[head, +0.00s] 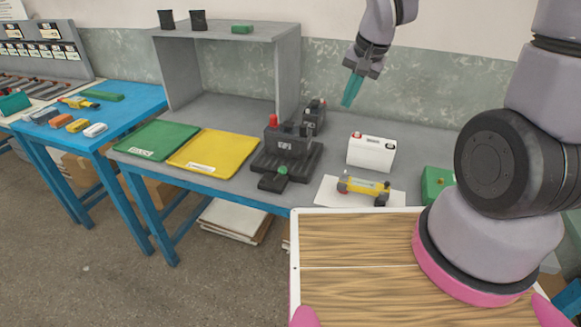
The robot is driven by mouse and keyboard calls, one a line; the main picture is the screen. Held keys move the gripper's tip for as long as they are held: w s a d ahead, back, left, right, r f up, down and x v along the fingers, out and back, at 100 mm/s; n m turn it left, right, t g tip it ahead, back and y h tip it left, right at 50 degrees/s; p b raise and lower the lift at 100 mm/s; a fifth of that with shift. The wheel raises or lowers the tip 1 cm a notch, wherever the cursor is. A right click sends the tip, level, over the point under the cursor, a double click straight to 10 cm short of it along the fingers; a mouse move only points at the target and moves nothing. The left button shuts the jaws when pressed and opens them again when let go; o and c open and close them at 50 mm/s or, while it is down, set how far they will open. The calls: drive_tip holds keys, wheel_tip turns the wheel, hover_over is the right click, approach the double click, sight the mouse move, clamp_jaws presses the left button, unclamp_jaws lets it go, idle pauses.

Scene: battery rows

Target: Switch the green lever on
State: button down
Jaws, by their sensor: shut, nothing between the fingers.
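The green lever knob (283,170) shows as a small round green tip at the front of a dark grey machine (290,145) on the grey bench. It sits low, just above a dark block at the machine's front edge. A red knob (272,119) stands upright on the machine's upper left. My gripper (350,92) has teal fingers, pressed together and empty, pointing down. In the picture it hangs above and to the right of the machine, apart from it and from the lever.
A green tray (157,140) and a yellow tray (213,152) lie left. A grey shelf (225,35) rises behind them. A green box (436,184) sits right.

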drive_tip(key=s+a+f+g, duration=0.1)
drive_tip(key=s+a+f, duration=0.2)
drive_tip(key=a+f, duration=0.4)
wheel_tip(320, 180, down, 4)
drive_tip(key=shift+a+f+m+g+y, duration=0.1)
drive_tip(key=shift+a+m+g+y, duration=0.1)
drive_tip(key=shift+m+g+y, duration=0.15)
approach(280, 175)
drive_tip(key=s+d+f, duration=0.2)
drive_tip(key=d+f, duration=0.2)
drive_tip(key=d, duration=0.1)
drive_tip(key=a, duration=0.1)
drive_tip(key=w+a+f, duration=0.1)
drive_tip(key=a, duration=0.1)
drive_tip(key=shift+w, duration=0.25)
drive_tip(key=shift+w+a, duration=0.25)
drive_tip(key=shift+a, duration=0.05)
drive_tip(key=shift+r, duration=0.1)
